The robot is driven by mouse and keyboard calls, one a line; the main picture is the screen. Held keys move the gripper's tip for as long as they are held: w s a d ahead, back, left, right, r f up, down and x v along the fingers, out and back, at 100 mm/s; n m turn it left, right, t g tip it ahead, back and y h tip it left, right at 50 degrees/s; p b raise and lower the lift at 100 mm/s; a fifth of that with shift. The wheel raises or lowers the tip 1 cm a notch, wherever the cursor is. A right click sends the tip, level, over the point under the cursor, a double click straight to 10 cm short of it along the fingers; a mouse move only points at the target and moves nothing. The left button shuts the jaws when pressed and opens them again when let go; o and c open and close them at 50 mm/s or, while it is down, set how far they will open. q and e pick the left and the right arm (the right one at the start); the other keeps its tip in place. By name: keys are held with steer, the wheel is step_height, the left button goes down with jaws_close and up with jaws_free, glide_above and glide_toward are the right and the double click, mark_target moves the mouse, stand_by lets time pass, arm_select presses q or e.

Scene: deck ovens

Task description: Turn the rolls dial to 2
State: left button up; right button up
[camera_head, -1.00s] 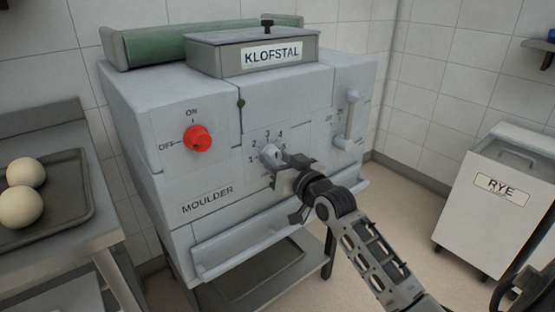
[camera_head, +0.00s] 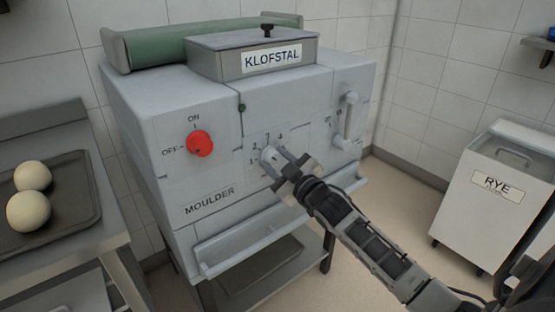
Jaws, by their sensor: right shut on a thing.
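The rolls dial (camera_head: 268,156) is a pale grey knob on the front of the grey moulder (camera_head: 215,225), ringed by printed numbers of which 1 to 4 can be made out. My right gripper (camera_head: 281,164) reaches in from the lower right and is shut on the dial. Its fingers cover the dial's right and lower side, so the rest of the scale is hidden. I cannot tell which number the dial points to. My left gripper is not in view.
A red on/off knob (camera_head: 200,144) sits left of the dial, and a lever handle (camera_head: 348,116) is to its right. A tray shelf (camera_head: 265,241) juts out below. A rye bin (camera_head: 490,200) stands at right; a table with a dough tray (camera_head: 75,212) is at left.

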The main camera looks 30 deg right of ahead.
steer(key=shift+n, duration=0.4)
steer(key=o, duration=1)
steer(key=shift+w, duration=0.1)
steer(key=s, duration=1.6)
steer(key=shift+d+f, duration=0.2)
steer(key=shift+f, duration=0.2)
